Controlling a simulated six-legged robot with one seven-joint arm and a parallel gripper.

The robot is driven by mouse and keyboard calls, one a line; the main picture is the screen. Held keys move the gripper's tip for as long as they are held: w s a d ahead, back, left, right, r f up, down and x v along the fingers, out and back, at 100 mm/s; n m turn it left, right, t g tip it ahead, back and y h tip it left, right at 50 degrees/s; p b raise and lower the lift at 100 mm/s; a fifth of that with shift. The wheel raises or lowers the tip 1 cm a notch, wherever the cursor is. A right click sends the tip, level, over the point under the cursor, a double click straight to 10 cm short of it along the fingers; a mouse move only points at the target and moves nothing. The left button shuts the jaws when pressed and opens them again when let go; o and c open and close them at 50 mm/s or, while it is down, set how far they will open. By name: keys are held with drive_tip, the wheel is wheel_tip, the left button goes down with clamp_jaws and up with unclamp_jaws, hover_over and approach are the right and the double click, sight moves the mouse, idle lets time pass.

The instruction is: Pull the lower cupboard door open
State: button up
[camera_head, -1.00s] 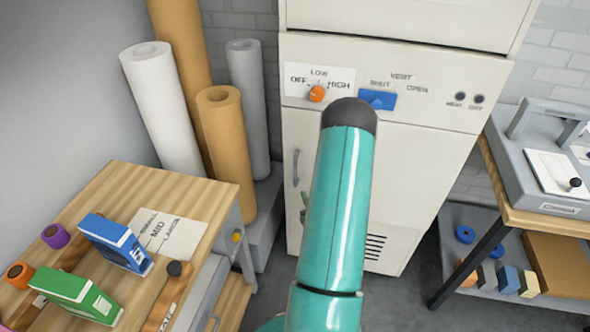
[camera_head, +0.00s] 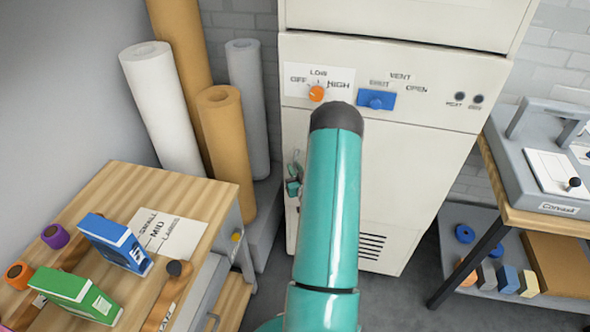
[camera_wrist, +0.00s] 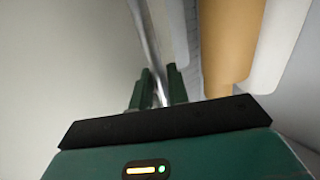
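The lower cupboard door (camera_head: 420,180) is the cream front below the control panel, and it looks closed. Its upright metal handle is at the door's left edge, now mostly hidden by my gripper in the head view; the handle bar (camera_wrist: 148,40) shows clearly in the wrist view. My gripper (camera_head: 293,180) is at the handle, partly hidden behind my teal arm. In the wrist view its two green fingers (camera_wrist: 160,85) stand on either side of the bar, close to it. Whether they press on it cannot be seen.
An orange knob (camera_head: 317,94) and a blue vent slider (camera_head: 376,99) sit above the door. A wooden bench (camera_head: 200,190) and paper rolls (camera_head: 222,150) stand close on the left. A table (camera_head: 545,222) stands on the right. Floor shows in front of the cupboard.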

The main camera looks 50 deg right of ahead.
drive_tip(key=shift+c, duration=0.3)
clamp_jaws()
drive_tip(key=shift+a, duration=0.1)
